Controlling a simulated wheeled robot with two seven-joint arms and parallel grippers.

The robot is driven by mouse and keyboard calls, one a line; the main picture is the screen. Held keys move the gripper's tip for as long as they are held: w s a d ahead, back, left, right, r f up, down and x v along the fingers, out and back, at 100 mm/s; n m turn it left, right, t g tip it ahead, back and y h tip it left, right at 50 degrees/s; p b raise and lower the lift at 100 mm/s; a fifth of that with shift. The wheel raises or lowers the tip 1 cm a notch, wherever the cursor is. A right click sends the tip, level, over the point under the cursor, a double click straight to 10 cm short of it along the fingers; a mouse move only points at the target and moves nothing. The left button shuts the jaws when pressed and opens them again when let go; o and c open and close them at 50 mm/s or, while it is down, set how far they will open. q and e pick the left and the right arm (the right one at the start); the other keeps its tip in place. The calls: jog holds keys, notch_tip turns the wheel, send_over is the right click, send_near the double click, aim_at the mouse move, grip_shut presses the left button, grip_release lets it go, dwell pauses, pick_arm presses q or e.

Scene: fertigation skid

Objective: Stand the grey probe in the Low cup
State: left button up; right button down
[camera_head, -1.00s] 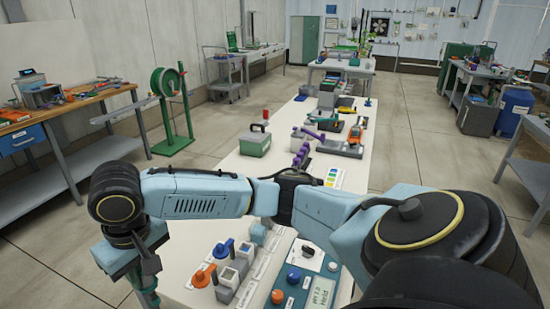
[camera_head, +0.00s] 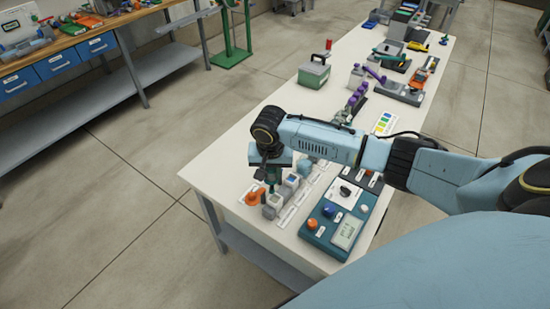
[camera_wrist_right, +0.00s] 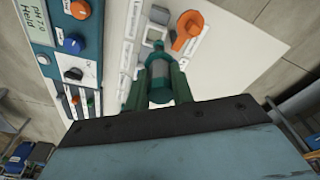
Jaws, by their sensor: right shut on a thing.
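My right gripper (camera_head: 270,180) points down above the near end of the white bench, close to the row of grey cups. My left gripper is out of view.
A blue meter box (camera_head: 319,234) with knobs and a display lies to the right. A green case (camera_head: 313,74) stands farther back. The bench's left edge is close.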

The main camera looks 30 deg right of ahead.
aim_at(275, 181)
jog(key=shift+s+d+f, duration=0.1)
jog(key=shift+d+f, duration=0.1)
jog(key=shift+d, duration=0.1)
jog(key=shift+d+f+m, duration=0.1)
jog(key=shift+f+m, duration=0.1)
jog(key=shift+m, duration=0.1)
notch_tip(275, 181, down, 3)
jog(key=b, duration=0.3)
jog(key=shift+f, duration=0.4)
jog(key=shift+f+b, duration=0.95)
jog(key=shift+f, duration=1.45)
jog(key=c, duration=1.1)
grip_release()
jog(key=shift+r, duration=0.1)
